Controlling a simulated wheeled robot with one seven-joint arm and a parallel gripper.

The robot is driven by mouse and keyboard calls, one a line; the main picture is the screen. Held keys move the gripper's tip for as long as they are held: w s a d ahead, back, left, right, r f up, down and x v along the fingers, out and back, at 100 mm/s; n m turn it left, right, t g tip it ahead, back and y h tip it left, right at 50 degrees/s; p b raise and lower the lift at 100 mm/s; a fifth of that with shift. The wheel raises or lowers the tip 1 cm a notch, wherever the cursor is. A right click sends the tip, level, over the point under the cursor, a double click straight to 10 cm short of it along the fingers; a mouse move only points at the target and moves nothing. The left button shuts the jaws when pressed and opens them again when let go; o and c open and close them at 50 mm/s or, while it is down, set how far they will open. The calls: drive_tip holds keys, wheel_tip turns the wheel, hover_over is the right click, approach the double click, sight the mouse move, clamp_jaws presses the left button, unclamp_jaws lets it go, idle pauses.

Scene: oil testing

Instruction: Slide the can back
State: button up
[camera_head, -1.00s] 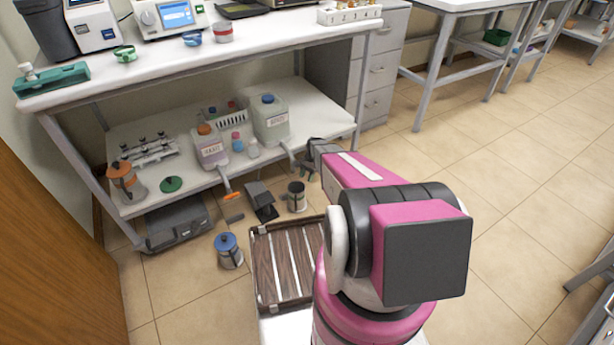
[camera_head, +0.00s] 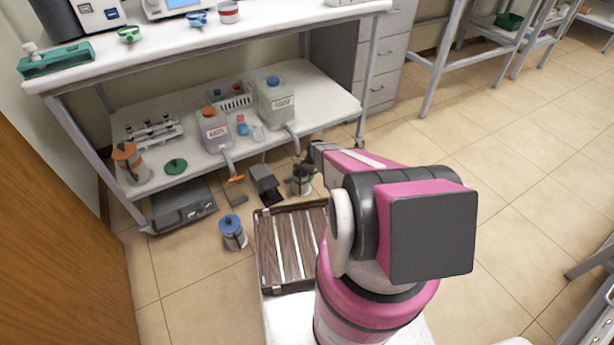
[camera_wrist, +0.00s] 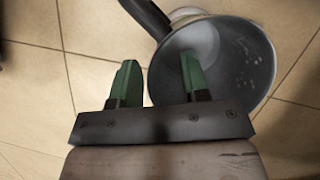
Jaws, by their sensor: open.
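An open metal can (camera_head: 300,187) with a dark handle stands on the floor in front of the shelf. In the head view my gripper (camera_head: 303,172) is right above or at the can, partly hidden by my arm. Another can with a blue lid (camera_head: 232,233) stands on the floor, and an orange-lidded one (camera_head: 131,165) on the shelf.
A wooden slatted tray (camera_head: 262,255) is on my base, just in front of the arm. A dark stand (camera_head: 265,183) is close left of the metal can. Jugs with hanging hoses (camera_head: 276,103) stand on the low shelf (camera_head: 325,97). Open floor lies to the right.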

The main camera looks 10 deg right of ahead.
clamp_jaws()
drive_tip(key=shift+s, duration=0.1)
